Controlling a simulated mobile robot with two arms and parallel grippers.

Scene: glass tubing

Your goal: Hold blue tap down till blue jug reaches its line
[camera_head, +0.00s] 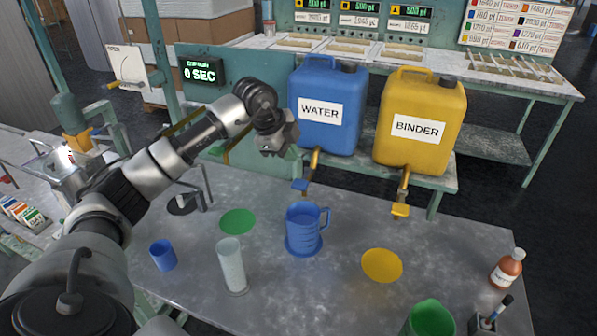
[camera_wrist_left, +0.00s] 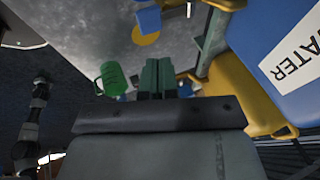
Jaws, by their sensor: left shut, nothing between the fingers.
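The blue jug (camera_head: 303,222) stands upright on a round blue mat (camera_head: 303,248), handle to the right. Its fill line and water level cannot be made out. The blue tap (camera_head: 301,185) hangs from a brass spout under the blue WATER container (camera_head: 327,108), above the jug's rim. My left gripper (camera_head: 287,146) is shut and empty, above and to the left of the tap, near the container's lower left side. In the left wrist view its dark fingers (camera_wrist_left: 158,77) are together with nothing between them. My right gripper does not show.
A yellow BINDER container (camera_head: 421,120) with a yellow tap (camera_head: 400,209) stands to the right. A green jug (camera_head: 429,318), clear cylinder (camera_head: 232,265), blue cup (camera_head: 163,255) and brown bottle (camera_head: 507,268) stand on the table. The green disc (camera_head: 237,221) and yellow disc (camera_head: 382,265) are bare.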

